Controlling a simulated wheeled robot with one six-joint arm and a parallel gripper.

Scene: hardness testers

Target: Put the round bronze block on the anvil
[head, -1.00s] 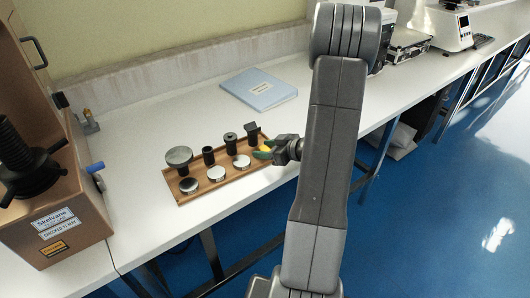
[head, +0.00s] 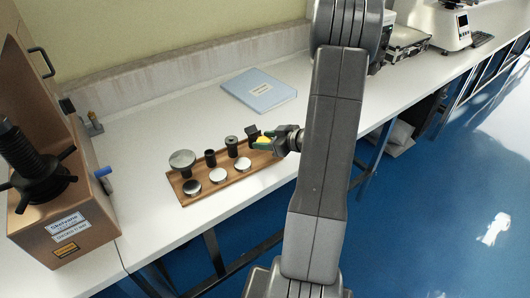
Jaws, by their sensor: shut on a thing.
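My gripper (head: 275,143) is at the right end of the wooden tray, seen from the side. It is shut on a small yellowish piece (head: 266,138), which looks like the round bronze block; green shows beside it, and the fingers hide part of it. The gripper appears a little above the tray. The tester (head: 85,215) stands at the far left, with a black threaded screw (head: 24,150) and a spoked handwheel (head: 42,190).
The wooden tray (head: 211,194) holds several silver round blocks, such as one (head: 217,175), and a back row of dark fittings, including a wide-topped one (head: 182,160). A blue folder (head: 259,90) lies behind. White bench between tray and tester is clear. A blue-capped part (head: 103,172) sticks out from the tester.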

